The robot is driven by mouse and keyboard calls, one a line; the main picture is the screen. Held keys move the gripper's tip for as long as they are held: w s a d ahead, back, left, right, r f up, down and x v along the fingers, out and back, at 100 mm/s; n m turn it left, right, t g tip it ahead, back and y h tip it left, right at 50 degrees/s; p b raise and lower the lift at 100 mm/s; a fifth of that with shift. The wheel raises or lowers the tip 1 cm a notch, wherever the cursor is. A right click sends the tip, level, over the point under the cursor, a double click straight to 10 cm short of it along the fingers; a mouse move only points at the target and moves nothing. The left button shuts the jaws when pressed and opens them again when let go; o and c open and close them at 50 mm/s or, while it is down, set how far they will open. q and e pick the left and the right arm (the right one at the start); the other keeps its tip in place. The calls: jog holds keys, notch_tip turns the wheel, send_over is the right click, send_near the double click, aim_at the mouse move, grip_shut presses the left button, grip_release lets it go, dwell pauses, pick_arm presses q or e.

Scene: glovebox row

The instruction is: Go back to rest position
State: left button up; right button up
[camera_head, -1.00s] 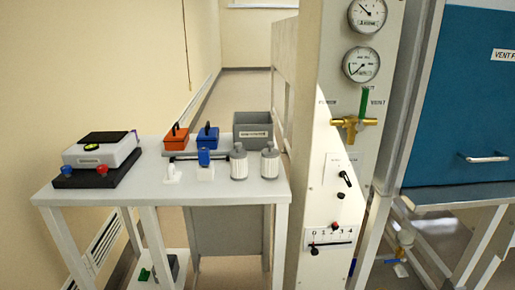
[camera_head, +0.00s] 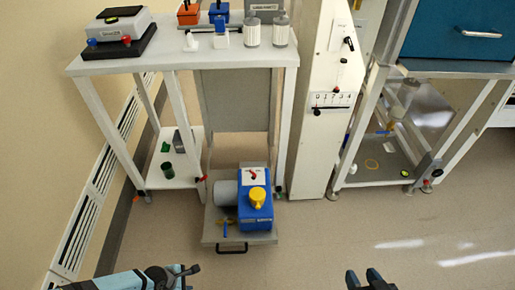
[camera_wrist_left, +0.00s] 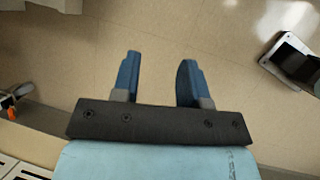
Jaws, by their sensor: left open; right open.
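My left gripper (camera_head: 186,270) shows at the bottom left of the head view, its teal arm coming in from the left edge. In the left wrist view my left gripper (camera_wrist_left: 158,75) has its two blue fingers well apart with only floor between them. It is open and empty. My right gripper (camera_head: 363,277) shows at the bottom of the head view, right of centre, with its dark fingers apart over bare floor. It is open and appears empty. Both grippers are clear of the furniture in the head view.
A white table (camera_head: 180,62) carries a scale (camera_head: 120,27) and white bottles (camera_head: 253,32). A blue pump (camera_head: 255,210) sits on a low grey platform (camera_head: 213,236) below. A white panel column (camera_head: 318,150) and a glovebox stand (camera_head: 345,182) are at the right. Floor in front is open.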

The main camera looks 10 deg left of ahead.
pick_arm(q)
jog(key=w+d+r+n+t+h, duration=0.2)
jog(key=d+r+n+t, duration=0.15)
jog(key=r+n, duration=0.5)
jog(key=w+d+r+n+t+h, duration=0.1)
jog(key=w+d+r+n+t, duration=0.15)
jog(key=d+r+n, duration=0.45)
jog(key=s+a+r+n+y, duration=0.1)
jog(key=s+a+r+n, duration=0.15)
jog(key=r+n, duration=0.9)
jog(key=s+a+r+n+y, duration=0.25)
jog(key=r+n, duration=0.55)
jog(key=n, duration=0.7)
jog(key=w+d+r+n+t, duration=0.25)
jog(key=d+n, duration=0.25)
jog(key=d, duration=0.4)
notch_tip(320, 180, up, 16)
jog(key=s+a+g+p, duration=0.1)
jog(key=a+p, duration=0.1)
jog(key=p, duration=2.5)
jog(key=shift+s+r+p, duration=0.2)
jog(key=shift+p, duration=0.2)
pick_arm(e)
notch_tip(320, 180, up, 17)
jog(key=s+d, duration=0.1)
jog(key=d, duration=0.1)
jog(key=shift+s+d+r+g+h, duration=0.15)
jog(key=shift+s+g+h, duration=0.2)
jog(key=shift+g+h, duration=0.05)
